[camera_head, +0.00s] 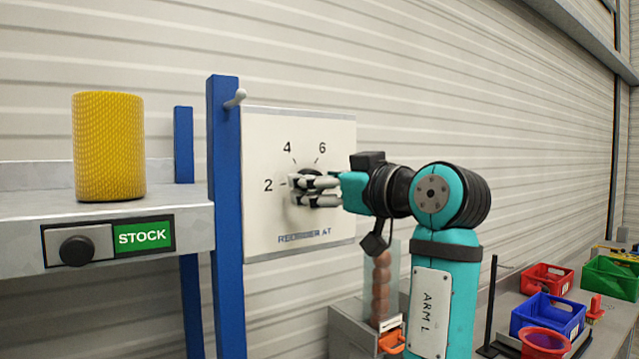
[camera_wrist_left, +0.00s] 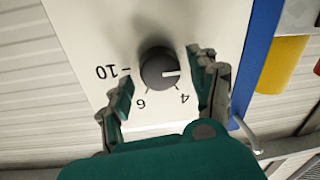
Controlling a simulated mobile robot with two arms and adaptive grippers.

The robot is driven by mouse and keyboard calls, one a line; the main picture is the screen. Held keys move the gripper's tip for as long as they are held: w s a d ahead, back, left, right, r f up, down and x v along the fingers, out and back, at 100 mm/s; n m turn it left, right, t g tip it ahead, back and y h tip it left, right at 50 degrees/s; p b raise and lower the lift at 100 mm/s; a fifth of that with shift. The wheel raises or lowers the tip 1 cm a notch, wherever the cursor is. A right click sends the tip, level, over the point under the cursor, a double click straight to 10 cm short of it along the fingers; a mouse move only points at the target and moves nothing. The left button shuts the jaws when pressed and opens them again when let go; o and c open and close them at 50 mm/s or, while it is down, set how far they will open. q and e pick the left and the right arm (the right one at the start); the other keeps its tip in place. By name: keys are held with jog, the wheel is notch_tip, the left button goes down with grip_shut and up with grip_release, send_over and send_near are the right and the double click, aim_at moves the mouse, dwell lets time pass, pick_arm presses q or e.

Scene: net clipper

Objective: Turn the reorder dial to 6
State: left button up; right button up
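The reorder dial is a round black knob (camera_wrist_left: 160,70) on a white panel (camera_head: 262,135). In the left wrist view, which is upside down, its white mark points right, toward the side where the head view shows the 2. The 4 and 6 show below the knob there, and a 10 at its left. My left gripper (camera_head: 316,190) is in front of the dial with its fingers open. In the left wrist view its fingertips (camera_wrist_left: 162,72) stand on either side of the knob, with visible gaps. In the head view the fingers hide most of the knob. My right gripper is not in view.
A blue post (camera_head: 226,200) with a grey peg (camera_head: 235,99) stands left of the panel. A shelf (camera_head: 185,213) there holds a yellow cylinder (camera_head: 108,146). A clear tube of brown balls (camera_head: 381,285) is below my arm. Red, blue and green bins (camera_head: 547,316) are at the right.

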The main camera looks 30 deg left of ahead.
pick_arm(q)
jog(key=c, duration=0.4)
jog(key=shift+a, duration=0.1)
jog(key=c, duration=0.5)
jog(key=shift+c, duration=0.3)
jog(key=shift+f+m+t+b, duration=0.1)
jog(key=shift+m+t+b, duration=0.35)
jog(key=shift+m, duration=5.8)
jog(key=shift+f+m+t+b, duration=0.1)
jog(key=shift+m+t, duration=0.65)
jog(key=shift+m, duration=5.5)
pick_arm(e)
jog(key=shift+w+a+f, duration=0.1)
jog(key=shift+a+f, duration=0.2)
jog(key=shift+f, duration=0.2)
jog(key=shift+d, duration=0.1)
